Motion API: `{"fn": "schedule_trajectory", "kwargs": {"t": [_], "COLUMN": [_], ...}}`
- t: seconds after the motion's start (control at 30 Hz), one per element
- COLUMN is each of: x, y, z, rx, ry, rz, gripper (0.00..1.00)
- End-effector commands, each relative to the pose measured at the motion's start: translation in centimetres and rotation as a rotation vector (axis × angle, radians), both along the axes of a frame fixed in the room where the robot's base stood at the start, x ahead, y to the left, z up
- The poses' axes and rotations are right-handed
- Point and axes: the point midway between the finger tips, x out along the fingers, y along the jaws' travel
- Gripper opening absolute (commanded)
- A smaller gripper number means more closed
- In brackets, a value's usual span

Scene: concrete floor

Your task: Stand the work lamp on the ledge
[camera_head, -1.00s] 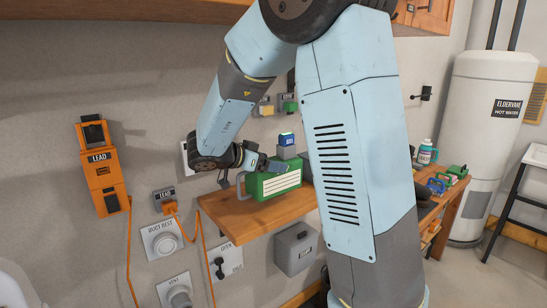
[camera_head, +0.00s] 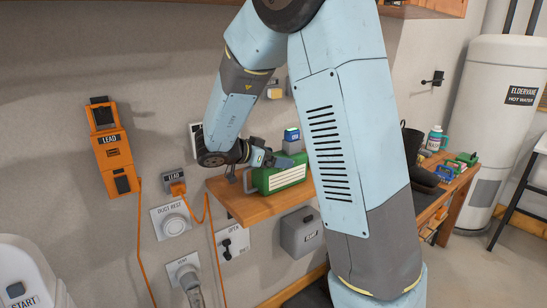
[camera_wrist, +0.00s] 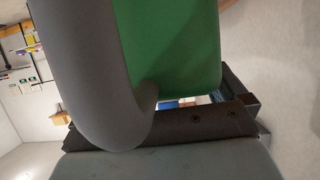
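The work lamp (camera_head: 282,177) is a green box with a pale striped front and a grey handle at its left. It appears upright on the wooden ledge (camera_head: 250,210), near the wall. My gripper (camera_head: 268,158) is at the upper left of the lamp, close to its handle. In the wrist view the grey handle (camera_wrist: 95,80) and the green body of the lamp (camera_wrist: 180,50) fill the upper middle, right by a dark part of my gripper (camera_wrist: 200,120). The fingertips are hidden, so I cannot tell whether they grip the handle.
A small device with a blue screen (camera_head: 291,134) is behind the lamp. An orange LEAD box (camera_head: 112,152), a socket (camera_head: 174,180) with an orange cable and vents (camera_head: 171,223) are on the wall at left. A grey box (camera_head: 301,232) is below the ledge. The ledge's front left is clear.

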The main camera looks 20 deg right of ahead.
Motion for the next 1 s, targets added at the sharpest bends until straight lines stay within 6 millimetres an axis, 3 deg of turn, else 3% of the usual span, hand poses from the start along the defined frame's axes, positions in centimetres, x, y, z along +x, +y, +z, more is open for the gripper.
{"fn": "schedule_trajectory", "kwargs": {"t": [0.37,1.0], "x": [-0.1,-3.1], "y": [0.6,9.6], "z": [0.4,4.3], "rx": [0.0,0.001], "ry": [-0.001,-0.001], "rz": [0.001,0.0], "gripper": [1.0,1.0]}}
